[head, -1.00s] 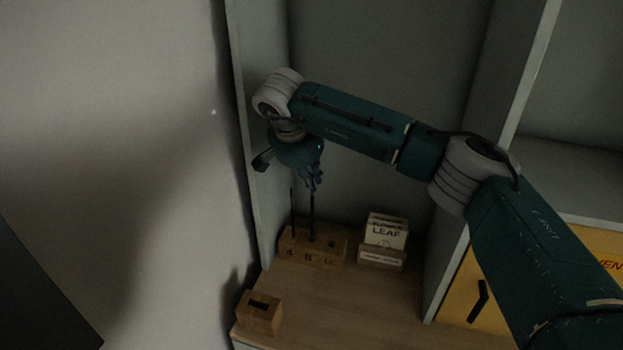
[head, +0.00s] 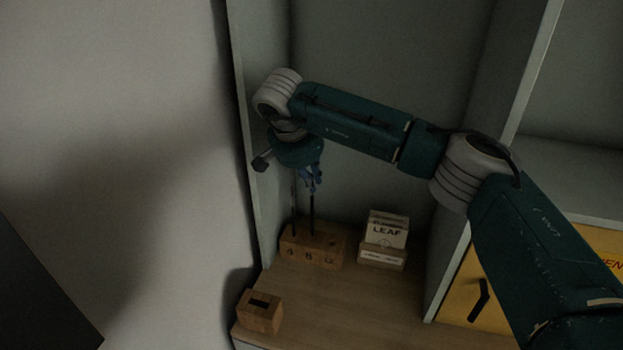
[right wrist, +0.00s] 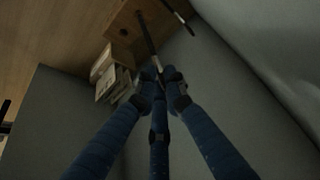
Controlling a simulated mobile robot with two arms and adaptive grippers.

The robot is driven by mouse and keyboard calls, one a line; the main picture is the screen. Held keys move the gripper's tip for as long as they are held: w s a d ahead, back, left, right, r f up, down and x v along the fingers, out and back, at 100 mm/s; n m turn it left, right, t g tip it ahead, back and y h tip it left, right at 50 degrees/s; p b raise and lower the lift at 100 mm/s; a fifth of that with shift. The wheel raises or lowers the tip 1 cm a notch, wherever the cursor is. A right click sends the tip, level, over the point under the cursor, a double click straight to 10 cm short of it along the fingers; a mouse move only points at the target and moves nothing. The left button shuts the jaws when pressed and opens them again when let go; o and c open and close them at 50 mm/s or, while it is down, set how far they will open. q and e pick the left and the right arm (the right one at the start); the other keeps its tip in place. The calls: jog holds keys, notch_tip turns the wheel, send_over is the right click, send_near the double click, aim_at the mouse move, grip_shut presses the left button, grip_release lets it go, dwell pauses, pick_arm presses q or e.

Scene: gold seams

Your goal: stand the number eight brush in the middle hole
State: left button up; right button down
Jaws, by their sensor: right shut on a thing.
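My right gripper (head: 312,180) hangs over the wooden block (head: 322,258) and is shut on the upper part of a thin dark brush (head: 312,210). The brush is about upright, its lower end at the middle hole, above the mark 8. How deep it sits in the hole I cannot tell. In the right wrist view the fingers (right wrist: 164,82) close around the brush (right wrist: 147,36), which runs to the block (right wrist: 122,32). A second dark brush (head: 294,205) stands at the left hole; it also shows in the wrist view (right wrist: 178,17). The right hole looks empty. My left gripper is not seen.
A box marked LEAF (head: 388,230) stands right of the block, against the back wall. A small slotted wooden block (head: 260,312) sits at the shelf's front left. The cabinet side wall (head: 254,190) is close on the left. The wooden shelf (head: 345,310) in front is clear.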

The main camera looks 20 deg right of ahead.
aim_at(312, 199)
jog(key=shift+f+b, duration=0.3)
jog(key=shift+f, duration=0.15)
dwell(0.8)
jog(key=shift+f, duration=0.45)
jog(key=shift+f+b, duration=0.1)
jog(key=shift+b, duration=0.2)
jog(key=shift+f+b, duration=0.85)
jog(key=shift+f, duration=0.55)
jog(key=shift+f+b, duration=0.3)
jog(key=shift+f, duration=0.1)
jog(key=c, duration=1.7)
grip_release()
jog(key=shift+c, duration=0.2)
